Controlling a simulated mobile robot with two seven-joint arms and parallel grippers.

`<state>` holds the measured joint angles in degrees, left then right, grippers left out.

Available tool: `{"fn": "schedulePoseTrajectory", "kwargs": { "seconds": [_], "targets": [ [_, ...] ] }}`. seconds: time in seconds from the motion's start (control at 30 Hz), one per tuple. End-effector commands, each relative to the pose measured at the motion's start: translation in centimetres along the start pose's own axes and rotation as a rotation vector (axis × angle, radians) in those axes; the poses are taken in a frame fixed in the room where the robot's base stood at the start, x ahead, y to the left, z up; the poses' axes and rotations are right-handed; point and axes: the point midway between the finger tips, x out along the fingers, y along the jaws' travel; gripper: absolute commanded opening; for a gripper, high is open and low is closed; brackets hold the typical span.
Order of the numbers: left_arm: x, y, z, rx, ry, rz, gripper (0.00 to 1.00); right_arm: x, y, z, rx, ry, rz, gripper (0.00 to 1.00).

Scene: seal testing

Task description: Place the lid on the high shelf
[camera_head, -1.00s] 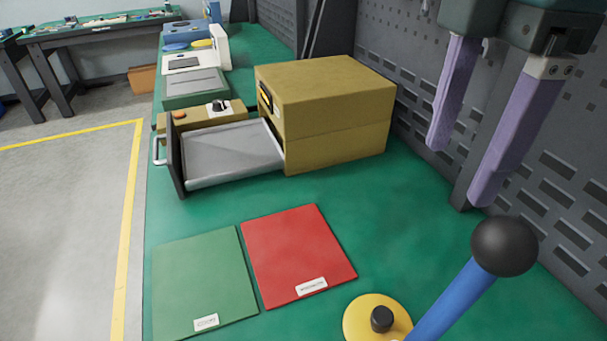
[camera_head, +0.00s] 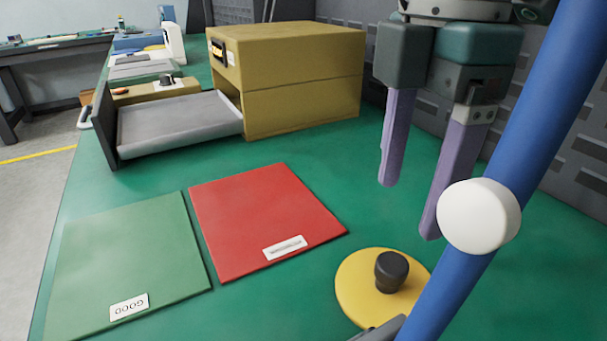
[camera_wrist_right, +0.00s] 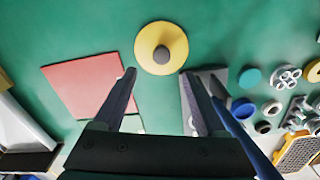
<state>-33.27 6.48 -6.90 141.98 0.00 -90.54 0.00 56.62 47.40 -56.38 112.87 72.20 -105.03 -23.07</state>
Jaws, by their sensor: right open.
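The lid, a yellow disc with a black knob (camera_head: 352,288), lies flat on the green bench at the front right of the head view. In the right wrist view the lid (camera_wrist_right: 147,38) lies beyond my fingertips, near the top centre. My right gripper (camera_head: 409,208) is open and empty, its purple fingers pointing down above the bench and apart from the lid. Its two spread fingers also show in the wrist view (camera_wrist_right: 159,74). My left gripper is not in view. I cannot make out a high shelf.
A blue bar (camera_head: 545,110) with a white knob (camera_head: 478,215) crosses close on the right. Red (camera_head: 260,215) and green (camera_head: 130,260) mats lie left of the lid. Behind stands a yellow box (camera_head: 300,80) with its drawer (camera_head: 180,125) out. Several small parts lie right in the wrist view.

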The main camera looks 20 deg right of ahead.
Motion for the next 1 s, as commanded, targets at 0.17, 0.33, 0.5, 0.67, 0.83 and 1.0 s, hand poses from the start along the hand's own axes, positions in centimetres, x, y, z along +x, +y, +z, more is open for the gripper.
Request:
{"fn": "schedulePoseTrajectory", "kwargs": {
  "seconds": [0.17,0.33,0.5,0.67,0.83,1.0],
  "targets": [
    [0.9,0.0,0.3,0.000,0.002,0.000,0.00,3.0,-0.1,0.1,0.001,-0.002,-0.003,0.74],
    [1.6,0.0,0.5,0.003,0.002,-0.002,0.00,5.0,-0.2,0.1,0.000,-0.002,-0.002,0.74],
    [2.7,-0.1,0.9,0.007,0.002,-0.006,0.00,7.8,-0.4,0.2,0.001,-0.002,-0.003,0.74],
    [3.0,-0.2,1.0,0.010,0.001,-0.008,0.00,9.1,-0.3,0.2,-0.001,-0.002,-0.001,0.74],
    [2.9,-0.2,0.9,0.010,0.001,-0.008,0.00,9.0,-0.3,0.2,-0.001,-0.001,0.000,0.74],
    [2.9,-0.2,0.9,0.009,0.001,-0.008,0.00,9.0,-0.3,0.2,-0.001,-0.001,0.000,0.60]
  ]
}}
